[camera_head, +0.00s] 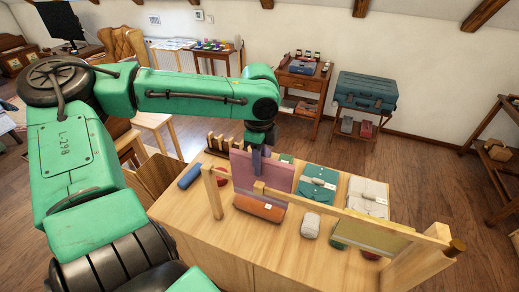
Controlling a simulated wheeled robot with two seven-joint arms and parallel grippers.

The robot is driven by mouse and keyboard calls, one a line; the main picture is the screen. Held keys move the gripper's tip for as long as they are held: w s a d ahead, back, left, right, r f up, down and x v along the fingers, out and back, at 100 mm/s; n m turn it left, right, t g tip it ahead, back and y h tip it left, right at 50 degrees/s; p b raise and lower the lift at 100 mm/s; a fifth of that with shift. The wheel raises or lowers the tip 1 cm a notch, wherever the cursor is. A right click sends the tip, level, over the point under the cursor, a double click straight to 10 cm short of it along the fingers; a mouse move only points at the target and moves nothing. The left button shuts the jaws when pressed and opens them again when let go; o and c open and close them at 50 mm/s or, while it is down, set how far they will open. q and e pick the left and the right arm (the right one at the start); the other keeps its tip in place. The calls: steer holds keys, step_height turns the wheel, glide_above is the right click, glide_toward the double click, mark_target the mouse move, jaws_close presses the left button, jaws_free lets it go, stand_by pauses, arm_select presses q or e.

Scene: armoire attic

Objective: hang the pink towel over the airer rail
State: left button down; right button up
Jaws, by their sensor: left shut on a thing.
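My left gripper (258,150) reaches down over the wooden table from above and is shut on the pink towel. The pink towel (277,176) hangs flat and upright below the jaws, at the left part of the airer. The wooden airer has a rail (315,205) running from the left post (212,193) to the right post (420,262). The towel's lower part is close to the rail; I cannot tell whether they touch. An olive cloth (372,237) hangs at the rail's right part. My right gripper is out of view.
The table (262,240) also holds a rolled orange cloth (260,207), a blue roll (190,176), a teal folded cloth (317,186), a light folded cloth (367,195) and a small grey bundle (311,224). A wooden rack (217,144) stands behind. Floor is free to the right.

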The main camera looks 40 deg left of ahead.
arm_select(q)
steer(key=shift+f+b, duration=0.9)
steer(key=shift+f, duration=1.1)
steer(key=shift+f+b, duration=1.65)
steer(key=shift+f, duration=1.15)
steer(key=c, duration=0.7)
jaws_free()
step_height(320, 180, up, 15)
steer(key=shift+f, duration=0.15)
steer(key=shift+f, duration=0.1)
